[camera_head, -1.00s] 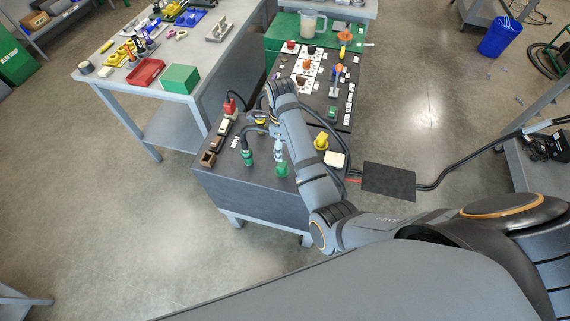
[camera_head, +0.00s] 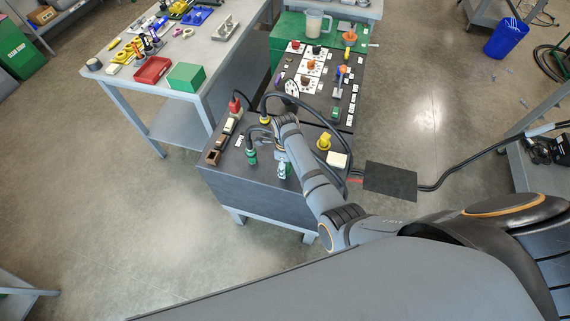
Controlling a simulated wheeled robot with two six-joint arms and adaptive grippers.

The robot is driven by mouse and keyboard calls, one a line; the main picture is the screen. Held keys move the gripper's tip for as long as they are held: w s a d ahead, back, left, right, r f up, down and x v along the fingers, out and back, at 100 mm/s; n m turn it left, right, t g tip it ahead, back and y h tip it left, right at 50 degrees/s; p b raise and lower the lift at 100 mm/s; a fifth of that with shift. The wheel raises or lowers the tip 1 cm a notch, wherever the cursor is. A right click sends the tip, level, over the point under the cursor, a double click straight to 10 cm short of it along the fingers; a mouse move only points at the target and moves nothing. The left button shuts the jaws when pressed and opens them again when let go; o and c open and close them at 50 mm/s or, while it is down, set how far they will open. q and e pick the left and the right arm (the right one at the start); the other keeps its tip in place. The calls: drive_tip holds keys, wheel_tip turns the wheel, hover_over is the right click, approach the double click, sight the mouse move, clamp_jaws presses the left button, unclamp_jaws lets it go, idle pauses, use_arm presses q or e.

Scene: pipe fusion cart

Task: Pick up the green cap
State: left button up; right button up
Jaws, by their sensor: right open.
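A small green cap (camera_head: 282,176) sits near the front edge of the dark cart top (camera_head: 226,182). My right gripper (camera_head: 282,166) points down right over it and hides most of it. The gripper is open, with its fingertips at the cap; I cannot tell whether they touch it. My left gripper is not in view.
A green plug (camera_head: 252,157) with a black cable stands just left of the gripper. A yellow plug (camera_head: 323,141) and a white block (camera_head: 337,160) are to the right. A red plug (camera_head: 235,105) and dark cables lie behind. Brown and white blocks line the left edge.

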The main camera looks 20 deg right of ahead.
drive_tip(key=c, duration=0.9)
drive_tip(key=shift+r, duration=0.15)
